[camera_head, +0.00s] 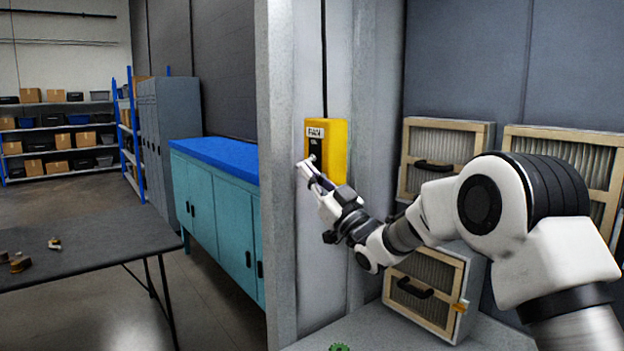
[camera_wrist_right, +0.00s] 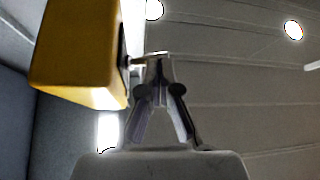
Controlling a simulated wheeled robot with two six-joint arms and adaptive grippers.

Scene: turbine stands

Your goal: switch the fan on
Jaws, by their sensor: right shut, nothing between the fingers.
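The yellow fan switch box (camera_head: 336,150) is fixed to the grey pillar and bears a white label reading "FAN". A dark switch plate lies on its front below the label, with a small knob or lever (camera_head: 312,158) near its lower part. My right gripper (camera_head: 303,165) is shut and empty, its tips at the lower front of the box beside the lever. In the right wrist view the box (camera_wrist_right: 75,50) is at upper left, and the closed fingertips (camera_wrist_right: 157,57) are at a small lever sticking out from it. I cannot tell whether they touch. My left gripper is out of view.
The grey pillar (camera_head: 282,230) stands behind the box. Framed filters (camera_head: 440,155) lean at the right, behind my right arm. A dark table (camera_head: 90,240) with small parts is at left, and a teal cabinet (camera_head: 222,210) stands beyond it.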

